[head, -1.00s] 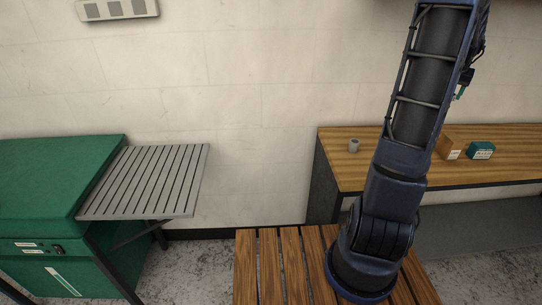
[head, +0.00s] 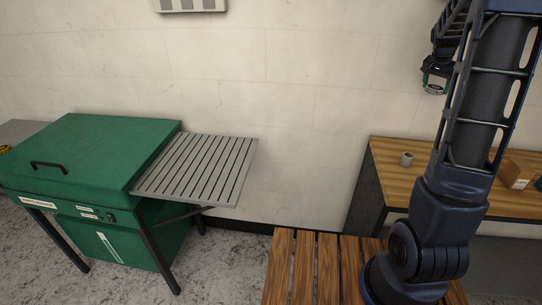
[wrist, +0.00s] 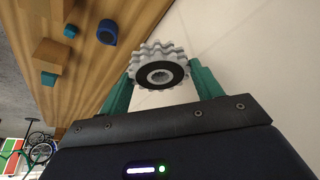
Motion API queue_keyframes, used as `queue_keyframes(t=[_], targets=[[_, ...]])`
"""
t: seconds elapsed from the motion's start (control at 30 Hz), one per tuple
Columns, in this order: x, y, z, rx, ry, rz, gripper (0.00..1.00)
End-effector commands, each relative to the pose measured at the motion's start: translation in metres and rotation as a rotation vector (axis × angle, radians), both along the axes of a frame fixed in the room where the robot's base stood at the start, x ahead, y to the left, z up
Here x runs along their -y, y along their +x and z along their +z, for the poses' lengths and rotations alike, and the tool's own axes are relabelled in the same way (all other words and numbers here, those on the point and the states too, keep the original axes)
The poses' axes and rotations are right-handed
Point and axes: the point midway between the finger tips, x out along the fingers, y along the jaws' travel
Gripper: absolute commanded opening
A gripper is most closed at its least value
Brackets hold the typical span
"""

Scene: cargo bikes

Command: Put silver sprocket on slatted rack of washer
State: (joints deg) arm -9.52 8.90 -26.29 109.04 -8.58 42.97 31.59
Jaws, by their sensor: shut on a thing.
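The silver sprocket (wrist: 158,52) is between the green fingers of my gripper (wrist: 160,80) in the wrist view. It is toothed, with a dark ring around its centre hole, and the fingers are shut on its sides. In the head view my gripper (head: 436,80) is small and raised at the upper right, in front of the wall; the sprocket cannot be made out there. The green washer (head: 85,150) stands at the left with its lid down. Its grey slatted rack (head: 200,168) sticks out from its right side, and it is bare. My gripper is well to the right of the rack.
A blue ring-like object (wrist: 107,32) shows in the wrist view. Floor shows below the rack; the wall is behind.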

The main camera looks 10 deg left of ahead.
Motion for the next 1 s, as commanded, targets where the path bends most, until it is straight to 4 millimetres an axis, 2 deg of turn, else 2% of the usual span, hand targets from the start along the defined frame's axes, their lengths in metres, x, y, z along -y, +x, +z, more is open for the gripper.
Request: queue_keyframes(t=[0.03, 0.1, 0.5, 1.0], targets=[[-0.018, 0.005, 0.002, 0.0, -0.001, 0.006, 0.29], [-0.041, 0.01, 0.003, 0.001, -0.001, 0.003, 0.29], [-0.17, 0.024, 0.013, 0.001, -0.001, -0.011, 0.29], [-0.299, 0.028, 0.027, 0.0, -0.001, 0.028, 0.29]])
